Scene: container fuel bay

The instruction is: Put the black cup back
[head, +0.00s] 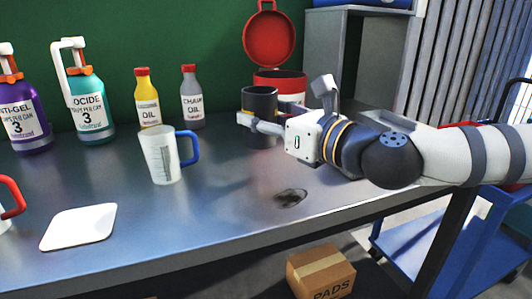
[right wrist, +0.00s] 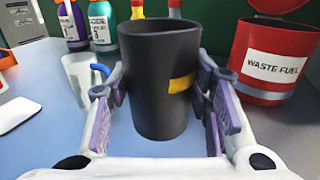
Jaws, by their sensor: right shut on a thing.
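The black cup (head: 260,101) is at the back of the metal bench, in front of the red waste fuel can. It is upright and also fills the middle of the right wrist view (right wrist: 158,75), where a small yellow patch shows on its side. My right gripper (head: 247,122) reaches it from the right and is shut on it, one finger on each side in the right wrist view (right wrist: 162,100). I cannot tell whether the cup's base touches the bench. My left gripper is not in view.
A clear measuring jug (head: 162,157) with a blue handle stands left of the cup. A white square mat (head: 79,227) lies front left, and a dark stain (head: 290,198) marks the bench. Bottles stand behind; the red waste fuel can (right wrist: 271,65) is close right of the cup.

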